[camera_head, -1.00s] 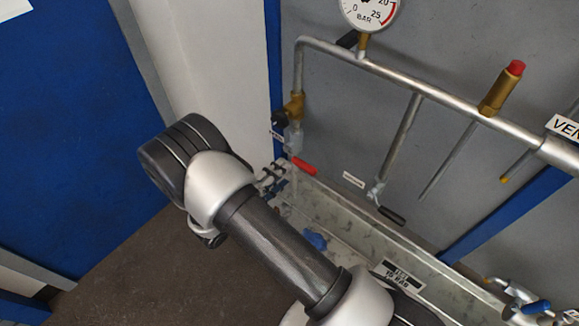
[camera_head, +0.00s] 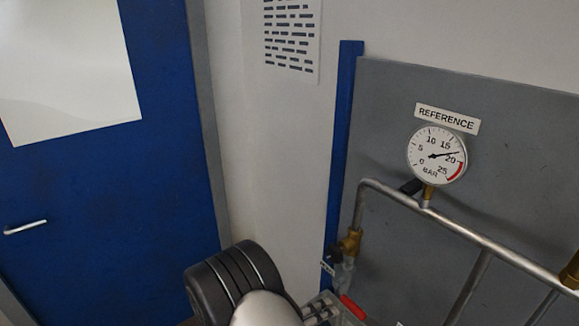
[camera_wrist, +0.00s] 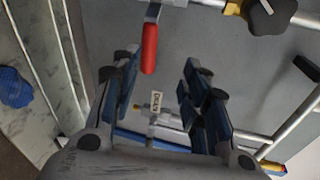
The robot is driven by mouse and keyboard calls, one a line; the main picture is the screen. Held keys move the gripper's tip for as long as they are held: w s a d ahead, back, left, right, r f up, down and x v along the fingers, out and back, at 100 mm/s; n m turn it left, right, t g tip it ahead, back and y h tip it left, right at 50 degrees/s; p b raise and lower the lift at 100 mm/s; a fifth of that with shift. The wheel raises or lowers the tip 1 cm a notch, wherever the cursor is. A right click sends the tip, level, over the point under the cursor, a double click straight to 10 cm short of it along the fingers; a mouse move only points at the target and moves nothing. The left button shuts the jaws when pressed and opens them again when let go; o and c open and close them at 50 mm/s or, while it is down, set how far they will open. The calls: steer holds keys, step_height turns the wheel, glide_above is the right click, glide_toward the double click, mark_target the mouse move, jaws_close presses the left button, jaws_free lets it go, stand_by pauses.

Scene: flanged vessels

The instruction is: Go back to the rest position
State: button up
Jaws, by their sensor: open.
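My gripper (camera_wrist: 160,82) is open and empty in the wrist view, with its two blue and black fingers apart. A red lever handle (camera_wrist: 149,48) shows beyond and between the fingertips; I cannot tell how far off it is. The same red handle (camera_head: 353,307) shows at the bottom of the head view, close to the pipe's lower end. My dark and silver arm is at the bottom of the head view, left of that handle. The fingers are not clear there.
A pressure gauge (camera_head: 437,154) under a REFERENCE label (camera_head: 447,119) is on the grey panel (camera_head: 520,150). A metal pipe (camera_head: 470,236) runs along the panel. A blue door (camera_head: 160,190) is at left. A black knob (camera_wrist: 272,14) and a blue object (camera_wrist: 14,88) show in the wrist view.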

steer(key=s+d+r+m+g+y+b, duration=0.35)
steer(key=s+d+r+m+g, duration=0.65)
steer(key=m, duration=1)
steer(key=s+a+r+m+t+y+b, duration=0.2)
steer(key=s+r+m+t+y, duration=0.1)
steer(key=s+m, duration=0.4)
steer(key=s+a+r+m+t+y+b, duration=0.2)
steer(key=s+r+m+y, duration=0.3)
steer(key=m, duration=0.9)
steer(key=shift+s+a+t+y, duration=0.5)
steer(key=shift+s+t+y, duration=0.35)
steer(key=shift+s, duration=0.25)
